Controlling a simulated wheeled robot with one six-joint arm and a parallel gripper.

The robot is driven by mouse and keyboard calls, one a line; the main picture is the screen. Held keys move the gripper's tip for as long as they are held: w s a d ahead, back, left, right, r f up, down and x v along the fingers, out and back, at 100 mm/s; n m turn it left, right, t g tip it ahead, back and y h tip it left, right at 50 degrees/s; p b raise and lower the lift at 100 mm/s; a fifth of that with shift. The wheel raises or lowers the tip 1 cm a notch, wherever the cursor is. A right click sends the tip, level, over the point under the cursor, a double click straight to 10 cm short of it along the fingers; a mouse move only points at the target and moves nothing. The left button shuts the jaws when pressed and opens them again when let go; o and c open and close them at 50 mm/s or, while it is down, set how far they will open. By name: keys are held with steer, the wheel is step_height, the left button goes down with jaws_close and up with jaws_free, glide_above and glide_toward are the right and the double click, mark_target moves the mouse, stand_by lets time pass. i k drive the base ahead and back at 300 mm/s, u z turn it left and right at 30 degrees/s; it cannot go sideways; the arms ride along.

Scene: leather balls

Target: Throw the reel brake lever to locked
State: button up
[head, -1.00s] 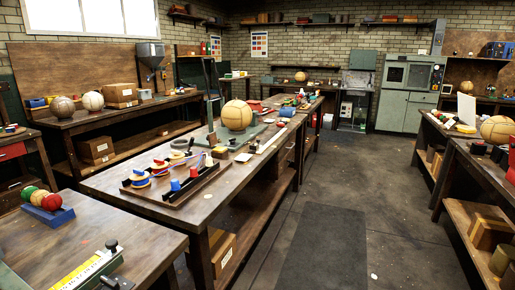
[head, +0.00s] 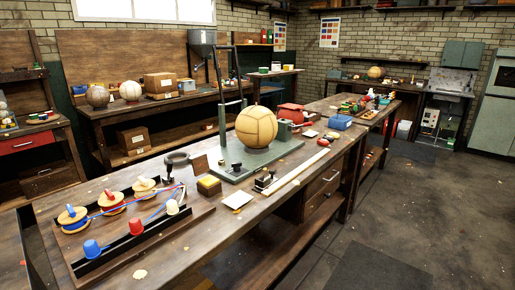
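A black rack (head: 120,240) on the near end of the middle bench holds three reels with pale wooden flanges. The near-left reel (head: 72,217) has blue thread, the middle reel (head: 111,202) red, and the right reel (head: 144,187) is pale with blue near it. Blue and red strands run from the reels across the rack. Blue, red and white cup-like caps stand along its front. I cannot make out a brake lever or its position on the rack. A small black-knobbed fitting (head: 265,179) sits further along the bench; I cannot tell what it is. My gripper is not in view.
A tan leather ball (head: 257,126) rests on a green plate with an upright frame (head: 221,100). A long pale ruler (head: 297,172) lies along the bench's front. Dark floor (head: 430,200) is open to the right. Another bench with balls (head: 97,96) stands behind.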

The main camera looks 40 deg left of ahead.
mark_target(170, 165)
steer(key=u, duration=0.25)
steer(key=i, duration=1.35)
steer(key=u, duration=1.45)
steer(key=i, duration=0.9)
steer(key=u, duration=1.05)
steer(key=i, duration=0.3)
steer(key=u, duration=0.25)
